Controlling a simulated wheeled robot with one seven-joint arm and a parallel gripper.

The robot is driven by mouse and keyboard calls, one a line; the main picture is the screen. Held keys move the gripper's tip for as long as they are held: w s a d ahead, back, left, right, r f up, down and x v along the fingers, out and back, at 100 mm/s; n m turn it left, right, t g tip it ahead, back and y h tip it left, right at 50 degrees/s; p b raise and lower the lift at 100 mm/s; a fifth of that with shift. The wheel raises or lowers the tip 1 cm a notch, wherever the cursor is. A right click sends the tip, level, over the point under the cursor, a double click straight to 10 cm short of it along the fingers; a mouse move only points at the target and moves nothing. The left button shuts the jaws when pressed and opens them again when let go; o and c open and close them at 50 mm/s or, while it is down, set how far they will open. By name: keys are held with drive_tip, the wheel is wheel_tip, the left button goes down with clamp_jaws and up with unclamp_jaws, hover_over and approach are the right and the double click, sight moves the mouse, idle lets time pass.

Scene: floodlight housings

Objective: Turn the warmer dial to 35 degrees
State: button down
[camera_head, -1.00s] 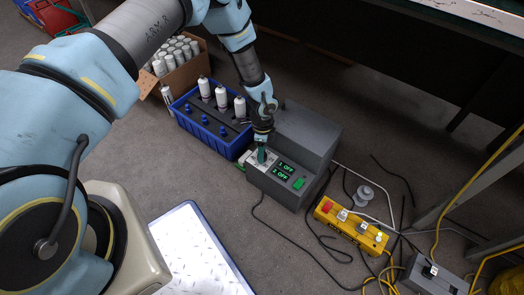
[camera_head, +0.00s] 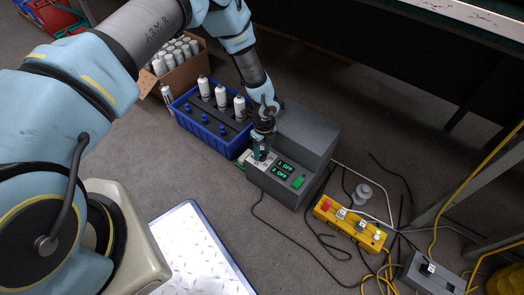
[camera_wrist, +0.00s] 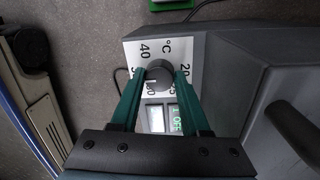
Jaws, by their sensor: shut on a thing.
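The warmer (camera_head: 300,140) is a grey box on the floor, with a white dial plate at its front left corner and a green display reading "1 OFF" and "2 OFF". My gripper (camera_head: 262,153) comes down over that plate. In the wrist view the round grey dial (camera_wrist: 159,77) sits between the fingertips of my gripper (camera_wrist: 160,73), which are shut on it. A white mark shows on the dial's lower left side. Around it the plate reads 40, 20 and °C; the other numbers are partly hidden by the fingers.
A blue crate (camera_head: 180,127) with white bottles and blue-capped ones stands left of the warmer. A green button (camera_head: 298,183) is on its front. A yellow switch box (camera_head: 349,222) and loose cables lie to the right.

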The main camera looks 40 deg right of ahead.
sight(263, 152)
idle(0.4)
drive_tip(key=shift+c, duration=1.9)
unclamp_jaws()
wheel_tip(263, 152, up, 11)
drive_tip(key=p, duration=0.2)
drive_tip(key=shift+d+p, duration=0.3)
drive_tip(key=shift+p, duration=0.1)
drive_tip(key=shift+f, duration=0.1)
